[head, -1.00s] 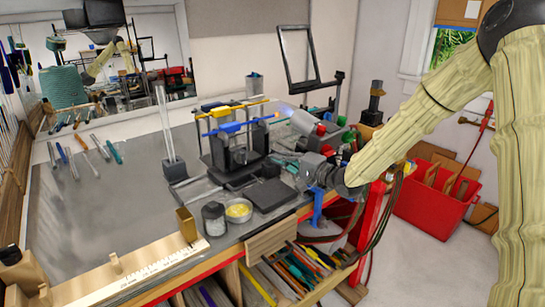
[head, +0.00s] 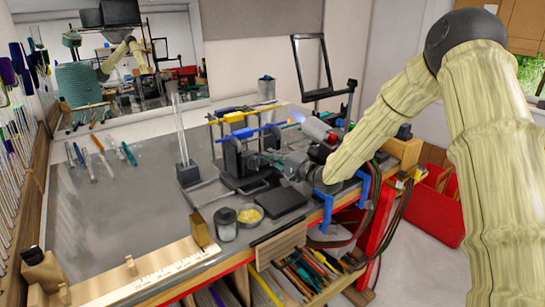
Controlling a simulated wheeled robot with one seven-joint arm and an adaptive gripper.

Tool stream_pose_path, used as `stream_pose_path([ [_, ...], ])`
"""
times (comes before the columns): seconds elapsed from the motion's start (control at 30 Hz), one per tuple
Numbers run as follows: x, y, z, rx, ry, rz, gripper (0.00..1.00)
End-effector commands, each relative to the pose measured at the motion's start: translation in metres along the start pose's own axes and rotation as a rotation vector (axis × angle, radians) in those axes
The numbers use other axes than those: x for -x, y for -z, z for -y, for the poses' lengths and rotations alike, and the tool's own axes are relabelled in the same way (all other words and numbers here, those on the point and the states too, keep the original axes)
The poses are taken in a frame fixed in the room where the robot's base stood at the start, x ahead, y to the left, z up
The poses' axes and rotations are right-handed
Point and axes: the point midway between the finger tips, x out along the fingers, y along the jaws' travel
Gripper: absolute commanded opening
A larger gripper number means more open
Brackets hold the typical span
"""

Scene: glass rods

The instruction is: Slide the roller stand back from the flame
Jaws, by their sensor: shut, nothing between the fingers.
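The roller stand (head: 231,160) is a dark frame with uprights on a base on the grey bench. A yellow-ended rod (head: 227,117) and a blue-ended rod (head: 238,133) lie across its top. The flame (head: 291,127) is a faint bluish glow at the torch (head: 316,129), by the right ends of the rods. My gripper (head: 266,161) is shut and empty, low at the right side of the roller stand. It partly hides the stand's right side. I cannot tell whether the fingertips touch the stand.
A dark block (head: 280,202) lies in front of my gripper. A jar (head: 225,223) and a bowl of yellow bits (head: 249,213) stand to its left. A holder with upright glass rods (head: 188,174) is left of the stand.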

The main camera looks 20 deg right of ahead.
Motion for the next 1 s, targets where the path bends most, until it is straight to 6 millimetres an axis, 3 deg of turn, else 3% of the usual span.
stream_pose_path([
  [0.23,-0.002,-0.007,-0.001,-0.002,0.0,0.0,0.0],
  [0.5,-0.015,-0.06,-0.002,-0.003,0.0,0.003,0.0],
  [0.6,-0.017,-0.069,-0.001,-0.002,0.001,0.001,0.0],
  [1.0,-0.017,-0.07,0.0,0.0,0.0,0.0,0.0],
])
